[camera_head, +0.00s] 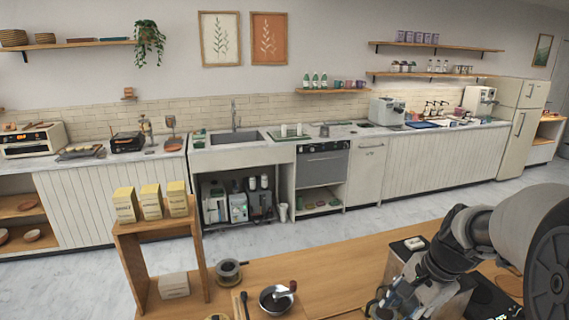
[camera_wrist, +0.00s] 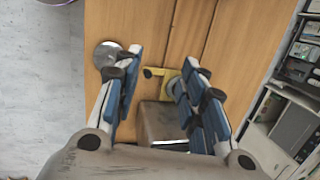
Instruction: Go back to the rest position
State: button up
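My gripper (camera_wrist: 160,78) is open in the wrist view, with its two blue-padded fingers well apart and nothing visibly held between them. It points down over the wooden counter (camera_wrist: 215,45). A yellow piece with a dark tip (camera_wrist: 163,74) and a greyish-brown block (camera_wrist: 160,118) show beyond the fingers; I cannot tell their distance. In the head view my arm reaches in from the right. My gripper (camera_head: 380,300) is low at the bottom right, partly cut off by the frame edge, above the wooden counter (camera_head: 325,262).
A boxy machine (camera_head: 398,265) stands close behind my gripper. A dark pan-like bowl (camera_head: 274,299) and a grey round container (camera_head: 229,270) stand to its left. A wooden shelf stand (camera_head: 133,262) holds several yellow boxes. Open floor (camera_head: 335,225) separates this counter from the back kitchen units.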

jog(key=s+a+r+n+b, duration=0.1)
jog(key=s+a+n, duration=0.2)
jog(key=s+n, duration=0.2)
jog(key=s+a+r+n+t+h+b, duration=0.1)
jog(key=s+a+n, duration=0.3)
jog(key=s, duration=0.5)
jog(key=s+a+r+n+t+h+b, duration=0.1)
jog(key=s+a+r+n, duration=0.1)
jog(key=s+n, duration=0.4)
jog(key=shift+s+a+r, duration=0.15)
jog(key=shift+s+a, duration=0.4)
jog(key=shift+a, duration=0.35)
jog(key=shift+d, duration=0.1)
dwell(0.9)
